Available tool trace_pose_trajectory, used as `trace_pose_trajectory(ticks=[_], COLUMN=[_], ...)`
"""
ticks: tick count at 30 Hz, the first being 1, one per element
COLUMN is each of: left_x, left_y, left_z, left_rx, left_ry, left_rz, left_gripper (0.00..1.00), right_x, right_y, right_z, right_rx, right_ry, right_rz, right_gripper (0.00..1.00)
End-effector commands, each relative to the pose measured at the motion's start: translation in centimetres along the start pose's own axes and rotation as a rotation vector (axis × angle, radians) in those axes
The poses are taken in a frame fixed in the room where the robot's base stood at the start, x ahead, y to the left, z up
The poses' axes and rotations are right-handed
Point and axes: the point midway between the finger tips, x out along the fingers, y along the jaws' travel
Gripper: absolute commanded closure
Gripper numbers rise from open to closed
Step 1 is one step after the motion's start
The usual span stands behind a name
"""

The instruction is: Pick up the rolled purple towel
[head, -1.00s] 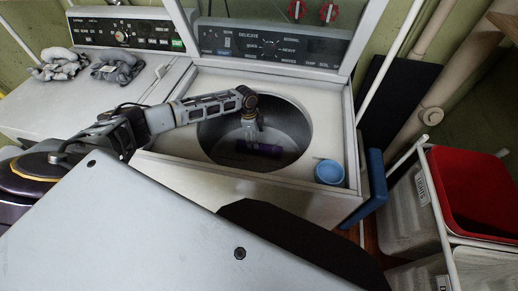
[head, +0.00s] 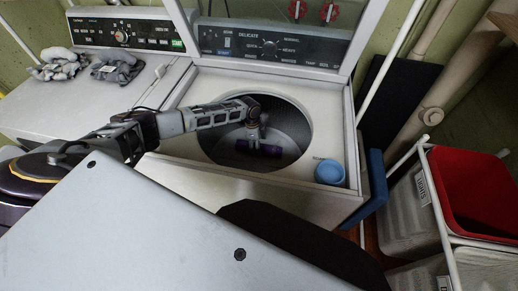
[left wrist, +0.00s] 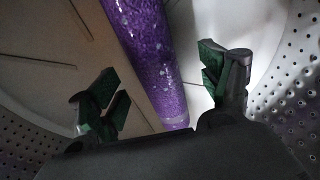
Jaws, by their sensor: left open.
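The rolled purple towel (head: 257,149) lies at the bottom of the washer drum (head: 290,118). In the left wrist view the towel (left wrist: 148,55) runs from the top edge down between my open left fingers, with gaps to both. My left gripper (left wrist: 165,88) is open and empty, pointing down into the drum. In the head view my left gripper (head: 254,138) is in the drum above the towel and hides part of it. My right gripper is not in view.
The washer lid stands raised behind the drum opening. A blue cup (head: 329,172) sits on the washer's right front rim. A red bin (head: 478,190) stands at right. The perforated drum wall (left wrist: 295,95) is close around the gripper.

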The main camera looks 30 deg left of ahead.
Motion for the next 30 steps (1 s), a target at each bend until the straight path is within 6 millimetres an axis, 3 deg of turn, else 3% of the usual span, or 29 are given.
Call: trace_pose_trajectory(ticks=[9,24,30], left_x=[2.5,2.6,2.6], left_y=[-0.1,0.0,0.0], left_z=[0.0,0.0,0.0], left_rx=[-0.001,-0.001,-0.001], left_ry=[0.0,0.0,0.0], left_rz=[-0.001,-0.001,-0.001], left_gripper=[0.21,0.21,0.47], right_x=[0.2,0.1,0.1], right_y=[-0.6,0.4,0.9], right_z=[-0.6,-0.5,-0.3], right_rx=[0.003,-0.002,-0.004], right_ry=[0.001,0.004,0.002], right_rz=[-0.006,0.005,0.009], right_gripper=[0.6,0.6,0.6])
